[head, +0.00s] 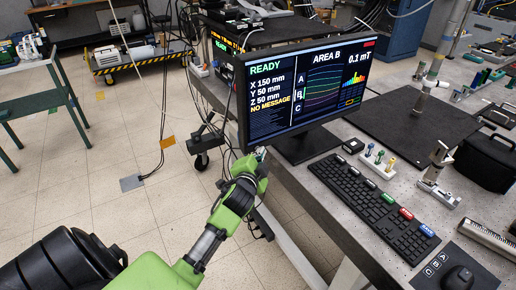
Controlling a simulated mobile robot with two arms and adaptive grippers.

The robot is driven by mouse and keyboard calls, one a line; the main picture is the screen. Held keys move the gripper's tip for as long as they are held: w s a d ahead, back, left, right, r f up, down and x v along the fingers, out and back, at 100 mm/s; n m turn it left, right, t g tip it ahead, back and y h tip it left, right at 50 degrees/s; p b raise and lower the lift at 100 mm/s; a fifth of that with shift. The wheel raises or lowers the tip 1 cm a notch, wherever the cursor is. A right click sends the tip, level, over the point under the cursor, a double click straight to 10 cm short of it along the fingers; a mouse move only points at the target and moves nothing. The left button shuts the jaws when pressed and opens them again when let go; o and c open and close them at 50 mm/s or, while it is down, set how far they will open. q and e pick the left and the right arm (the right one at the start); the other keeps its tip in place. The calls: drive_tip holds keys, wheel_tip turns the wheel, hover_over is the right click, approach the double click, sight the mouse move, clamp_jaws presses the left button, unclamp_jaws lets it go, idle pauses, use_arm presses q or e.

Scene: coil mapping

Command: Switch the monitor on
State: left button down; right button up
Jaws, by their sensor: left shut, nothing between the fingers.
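The monitor (305,90) stands on the bench in the head view. Its screen is lit and shows READY, X, Y and Z values, AREA B, 0.1 mT and coloured curves. My left gripper (260,154) is at the end of the green arm that comes in from below left. It is shut and empty, with its fingertips close to the monitor's lower left corner. I cannot tell whether they touch the frame. Any button there is hidden or too small to make out. My right gripper is not in view.
A black keyboard (372,208) lies on the bench in front of the monitor. A mouse (457,279), a dark mat (405,128) and a small rack of coloured tools (377,160) lie to the right. Cables hang left of the monitor. Open tiled floor lies left of the bench.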

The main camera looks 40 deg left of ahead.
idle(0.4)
use_arm(q)
drive_tip(key=shift+s+d, duration=0.2)
drive_tip(key=shift+d, duration=0.25)
drive_tip(key=shift+s+d+p, duration=0.15)
drive_tip(key=shift+s+d, duration=0.25)
drive_tip(key=shift+d, duration=0.5)
drive_tip(key=shift+s+d+p, duration=0.1)
drive_tip(key=shift+s+d, duration=0.25)
drive_tip(key=shift+d, duration=0.5)
drive_tip(key=shift+s+d+p, duration=0.15)
drive_tip(key=shift+s+d, duration=0.25)
drive_tip(key=shift+d, duration=0.5)
